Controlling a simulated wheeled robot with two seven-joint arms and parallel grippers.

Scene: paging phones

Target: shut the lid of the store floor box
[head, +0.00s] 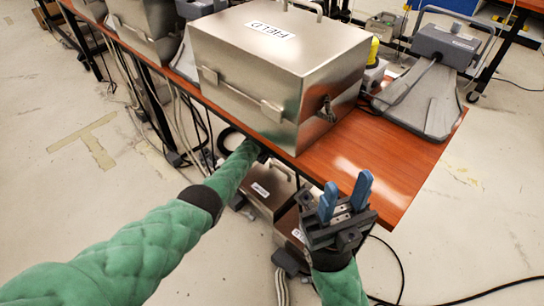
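Two metal boxes sit low under the red-brown table. The rear one (268,192) has a white label too small to read. The nearer one (290,228) is partly covered by my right gripper and has a label showing only part of a letter. I cannot tell which is the store floor box, or how their lids stand. My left arm reaches under the table's front edge above the rear box, and its gripper is hidden there. My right gripper (345,188) is in front of the table edge, its two blue fingers apart with nothing between them.
A large metal box labelled FIELD (250,88) stands shut on the table (385,150). A grey desk phone-like device (432,85) is at the table's right end. Cables hang under the table and lie on the floor. The floor (480,210) at right is mostly clear.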

